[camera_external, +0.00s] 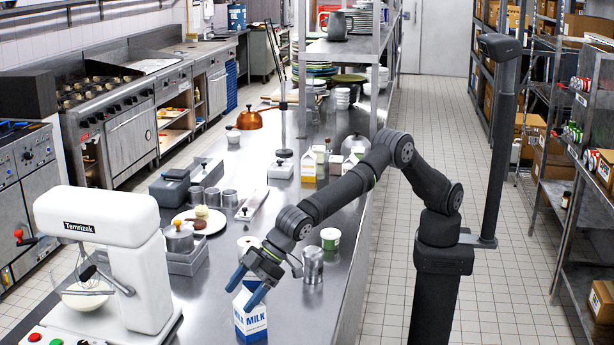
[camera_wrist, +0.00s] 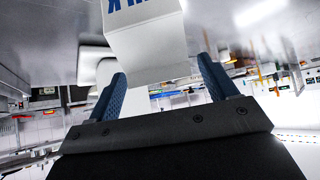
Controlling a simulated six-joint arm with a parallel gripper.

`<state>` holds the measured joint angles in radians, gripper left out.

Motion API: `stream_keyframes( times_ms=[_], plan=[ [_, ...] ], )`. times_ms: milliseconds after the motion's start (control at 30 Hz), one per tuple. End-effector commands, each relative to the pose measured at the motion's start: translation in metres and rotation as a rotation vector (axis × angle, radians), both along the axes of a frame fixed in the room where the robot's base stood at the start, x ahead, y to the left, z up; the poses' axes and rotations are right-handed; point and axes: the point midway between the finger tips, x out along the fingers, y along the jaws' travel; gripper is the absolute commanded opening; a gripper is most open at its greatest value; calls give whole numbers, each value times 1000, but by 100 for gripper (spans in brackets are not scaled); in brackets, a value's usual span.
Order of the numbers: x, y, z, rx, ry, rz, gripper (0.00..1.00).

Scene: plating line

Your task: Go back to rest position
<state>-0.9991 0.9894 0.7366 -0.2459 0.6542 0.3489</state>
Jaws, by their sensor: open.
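My gripper (camera_external: 246,285) is at the front of the steel counter (camera_external: 340,225), just above a white and blue milk carton (camera_external: 250,320). Its blue fingers are spread apart. In the wrist view the fingers (camera_wrist: 165,85) stand open on both sides of the carton (camera_wrist: 147,45), which appears upside down between and beyond them. I see a gap on each side, and the carton stands on the counter. I cannot tell exactly how far the fingertips are from the carton.
A white mixer (camera_external: 105,255) with a glass bowl (camera_external: 85,295) stands left of my gripper. A metal canister (camera_external: 313,266) and a white and green tub (camera_external: 330,238) stand to its right. A plate (camera_external: 198,221) of food lies behind. A shelf (camera_external: 350,48) rises over the counter's far end.

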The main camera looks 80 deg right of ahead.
Motion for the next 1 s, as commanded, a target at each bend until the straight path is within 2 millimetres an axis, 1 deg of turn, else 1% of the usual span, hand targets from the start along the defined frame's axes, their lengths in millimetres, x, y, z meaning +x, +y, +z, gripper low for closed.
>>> stream_keyframes(
  times_ms=[33,100,633,667,700,867,933,1000],
  plan=[
    [6,-12,5,-1,1,-4,78],
    [11,-24,13,-1,1,-4,78],
    [46,-107,67,-1,1,-4,78],
    [47,-109,71,-1,1,-3,78],
    [46,-106,81,1,-1,-1,78],
    [46,-106,113,1,-1,-1,78],
    [49,-119,122,-2,0,-23,78],
    [52,-134,121,-6,4,-50,78]
  ],
)
